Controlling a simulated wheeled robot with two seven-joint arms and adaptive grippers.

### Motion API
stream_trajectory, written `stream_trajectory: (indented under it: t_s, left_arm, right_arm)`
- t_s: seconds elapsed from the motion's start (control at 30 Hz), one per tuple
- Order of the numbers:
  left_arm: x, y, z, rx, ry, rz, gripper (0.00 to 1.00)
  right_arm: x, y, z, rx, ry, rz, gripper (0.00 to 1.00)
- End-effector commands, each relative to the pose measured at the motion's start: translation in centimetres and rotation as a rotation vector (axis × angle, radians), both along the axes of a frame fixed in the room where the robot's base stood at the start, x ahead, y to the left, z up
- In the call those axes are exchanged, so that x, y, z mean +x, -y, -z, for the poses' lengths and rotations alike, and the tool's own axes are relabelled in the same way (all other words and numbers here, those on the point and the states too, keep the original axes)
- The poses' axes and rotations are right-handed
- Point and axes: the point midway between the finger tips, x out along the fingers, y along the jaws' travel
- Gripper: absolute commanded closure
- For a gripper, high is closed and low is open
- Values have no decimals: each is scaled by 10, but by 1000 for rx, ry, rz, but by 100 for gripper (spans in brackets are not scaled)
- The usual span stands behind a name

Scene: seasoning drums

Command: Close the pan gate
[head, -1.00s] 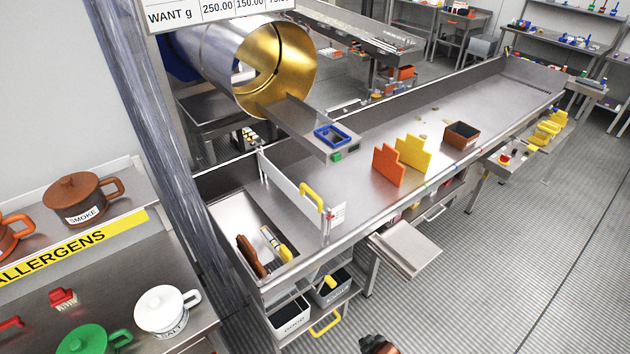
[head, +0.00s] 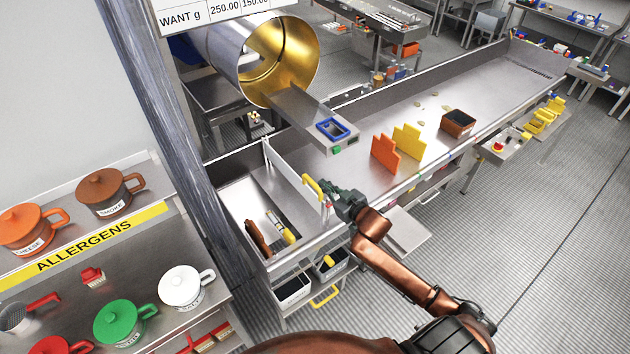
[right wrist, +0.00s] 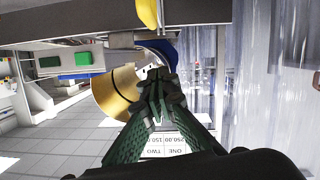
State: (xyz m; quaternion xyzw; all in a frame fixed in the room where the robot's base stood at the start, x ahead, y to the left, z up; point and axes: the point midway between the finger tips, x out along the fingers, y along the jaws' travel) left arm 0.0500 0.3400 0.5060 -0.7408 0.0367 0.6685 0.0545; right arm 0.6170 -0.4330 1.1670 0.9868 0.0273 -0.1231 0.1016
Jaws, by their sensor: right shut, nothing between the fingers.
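The pan gate (head: 284,163) is a thin pale panel standing across the steel trough, beside a recessed bin. A yellow handle (head: 312,185) is at its near end and also shows at the top of the right wrist view (right wrist: 148,14). My right gripper (head: 340,202) is just right of the handle, near the trough's front edge. Its dark green fingers (right wrist: 157,88) are shut and empty. The handle is apart from the fingertips in the wrist view. My left gripper is not in view.
A gold-lined drum (head: 283,62) and its chute (head: 310,115) are behind the gate. Orange (head: 384,153) and yellow (head: 409,141) stepped plates stand to the right in the trough (head: 480,85). Lidded pots stand on the left shelf.

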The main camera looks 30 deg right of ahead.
Motion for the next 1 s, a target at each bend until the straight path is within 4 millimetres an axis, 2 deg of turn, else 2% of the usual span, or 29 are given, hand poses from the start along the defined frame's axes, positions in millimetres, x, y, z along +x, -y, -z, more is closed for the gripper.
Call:
stream_trajectory:
  t_s: [0.4,0.5,0.63,1.0]
  left_arm:
    - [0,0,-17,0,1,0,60]
    - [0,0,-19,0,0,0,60]
    - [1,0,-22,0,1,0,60]
    - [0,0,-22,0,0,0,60]
  right_arm:
    - [83,-3,19,1,0,0,100]
    - [79,1,39,2,-5,1,100]
    - [79,4,52,0,-3,1,100]
    - [79,5,60,-1,-1,0,100]
